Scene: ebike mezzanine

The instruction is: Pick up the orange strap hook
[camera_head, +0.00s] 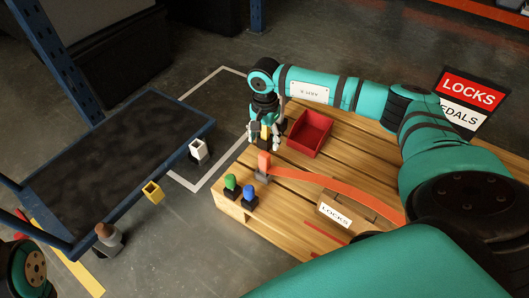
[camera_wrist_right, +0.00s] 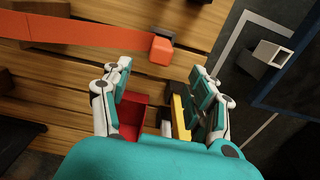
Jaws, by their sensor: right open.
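The orange strap hook (camera_head: 264,163) stands upright in a dark holder on the wooden pallet, at the end of a long orange strap (camera_head: 345,190). In the right wrist view the hook's orange end (camera_wrist_right: 161,50) lies just beyond the fingertips, near the middle, with the strap running off to the left. My right gripper (camera_head: 265,143) is open, just behind the hook in the head view. Its two fingers (camera_wrist_right: 160,75) are spread apart in the wrist view, and the hook is not between them. My left gripper is out of view.
A red bin (camera_head: 318,126) sits beside the right gripper. A yellow piece (camera_wrist_right: 180,112) shows between the fingers, its contact unclear. Green (camera_head: 230,183) and blue (camera_head: 249,192) pieces stand at the pallet's front edge. A LOCKS box (camera_head: 346,212) is nearby; a blue-framed cart (camera_head: 190,140) stands left.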

